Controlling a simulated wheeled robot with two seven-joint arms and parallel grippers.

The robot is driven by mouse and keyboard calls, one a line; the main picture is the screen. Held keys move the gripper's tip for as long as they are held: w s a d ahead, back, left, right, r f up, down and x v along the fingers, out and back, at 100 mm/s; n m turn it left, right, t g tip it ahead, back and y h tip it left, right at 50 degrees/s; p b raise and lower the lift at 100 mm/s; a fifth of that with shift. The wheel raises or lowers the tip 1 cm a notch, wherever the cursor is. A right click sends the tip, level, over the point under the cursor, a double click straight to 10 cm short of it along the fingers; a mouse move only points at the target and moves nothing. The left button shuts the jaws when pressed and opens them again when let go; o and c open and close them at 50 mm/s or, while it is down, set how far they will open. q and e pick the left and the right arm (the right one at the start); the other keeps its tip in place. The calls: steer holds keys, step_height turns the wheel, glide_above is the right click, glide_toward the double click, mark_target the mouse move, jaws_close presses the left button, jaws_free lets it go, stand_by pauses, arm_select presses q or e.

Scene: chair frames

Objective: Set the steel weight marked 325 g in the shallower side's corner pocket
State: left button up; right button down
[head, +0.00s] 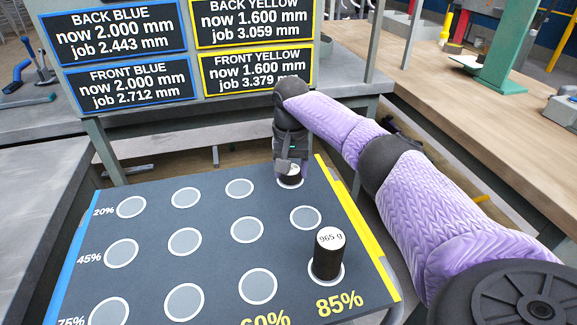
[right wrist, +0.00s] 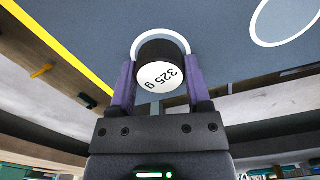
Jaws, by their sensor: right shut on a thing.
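My right gripper (head: 291,168) is at the far right corner of the dark board (head: 215,215), on its yellow-edged side. It is shut on a dark cylindrical weight with a white top marked 325 g (right wrist: 160,76), also partly visible in the head view (head: 290,171). The weight is upright at the white-ringed far right corner pocket (head: 291,182); whether it touches the bottom cannot be told. The sign (head: 258,75) reads 1.600 mm now for both yellow corners and 2.000 mm now for both blue corners. My left gripper is not in view.
A dark weight marked 965 g (head: 328,254) stands on the yellow side's 85% pocket in the near row. The other visible pockets are empty. A grey bench (head: 40,120) lies behind left, and a wooden bench (head: 470,110) with a green stand lies at right.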

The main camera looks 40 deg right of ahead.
steer(key=shift+r, duration=0.1)
jaws_free()
arm_select(q)
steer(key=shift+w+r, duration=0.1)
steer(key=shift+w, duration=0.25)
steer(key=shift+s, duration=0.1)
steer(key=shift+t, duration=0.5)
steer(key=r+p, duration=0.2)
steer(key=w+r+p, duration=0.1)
steer(key=p, duration=0.1)
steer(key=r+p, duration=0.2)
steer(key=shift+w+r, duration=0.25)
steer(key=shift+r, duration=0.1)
arm_select(e)
step_height(320, 180, up, 12)
steer(key=shift+r, duration=0.1)
